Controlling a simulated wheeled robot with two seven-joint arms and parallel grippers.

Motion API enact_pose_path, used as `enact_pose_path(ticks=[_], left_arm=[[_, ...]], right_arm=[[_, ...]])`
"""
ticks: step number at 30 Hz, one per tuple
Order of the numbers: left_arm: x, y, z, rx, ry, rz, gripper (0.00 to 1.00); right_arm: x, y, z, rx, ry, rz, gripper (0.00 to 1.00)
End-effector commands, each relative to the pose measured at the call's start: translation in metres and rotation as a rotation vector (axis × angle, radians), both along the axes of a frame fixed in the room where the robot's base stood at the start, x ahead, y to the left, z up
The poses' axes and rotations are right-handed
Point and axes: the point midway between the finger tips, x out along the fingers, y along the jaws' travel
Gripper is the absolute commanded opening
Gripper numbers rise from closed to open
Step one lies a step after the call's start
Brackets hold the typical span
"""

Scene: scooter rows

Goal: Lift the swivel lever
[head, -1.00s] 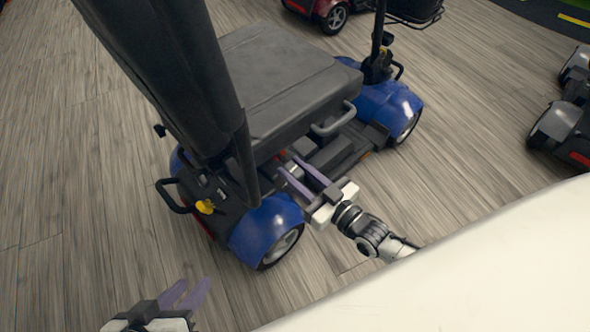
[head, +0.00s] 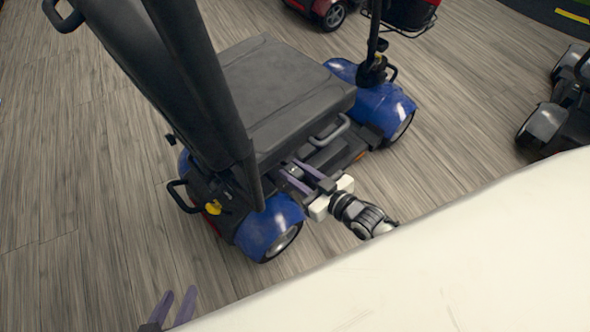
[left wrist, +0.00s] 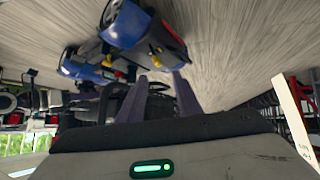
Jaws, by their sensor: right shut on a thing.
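The blue scooter (head: 268,228) stands on the wood floor with its dark seat (head: 283,95) facing up and right. My right gripper (head: 298,174) reaches in low under the near edge of the seat, its purple fingers shut on the swivel lever, which is mostly hidden by the fingers and the seat. My left gripper (head: 173,306) is at the bottom of the head view, apart from the scooter, with its two fingers spread and nothing between them. Its fingers also show apart in the left wrist view (left wrist: 161,92).
A grey loop handle (head: 331,130) sits on the seat's side, just above my right gripper. The tall seat back (head: 190,75) rises at the left. A grey scooter (head: 546,124) stands at the right and a red one (head: 328,10) behind. Floor at the left is clear.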

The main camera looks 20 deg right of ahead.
Motion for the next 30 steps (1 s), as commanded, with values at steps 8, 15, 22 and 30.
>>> enact_pose_path(ticks=[8,15,22,30], left_arm=[[0.0,0.0,0.0,0.0,0.001,0.0,0.31],[0.0,0.0,0.002,0.0,0.002,0.0,0.31],[0.0,0.0,0.011,0.011,0.005,-0.007,0.31],[-0.003,0.003,0.01,0.03,0.024,-0.015,0.31]], right_arm=[[0.0,0.0,0.0,-0.001,-0.001,0.0,0.47],[-0.004,-0.001,0.001,0.0,0.001,0.0,0.47],[-0.037,-0.012,0.011,-0.002,0.004,0.001,0.47],[-0.081,-0.028,0.022,-0.002,0.002,0.0,0.47]])
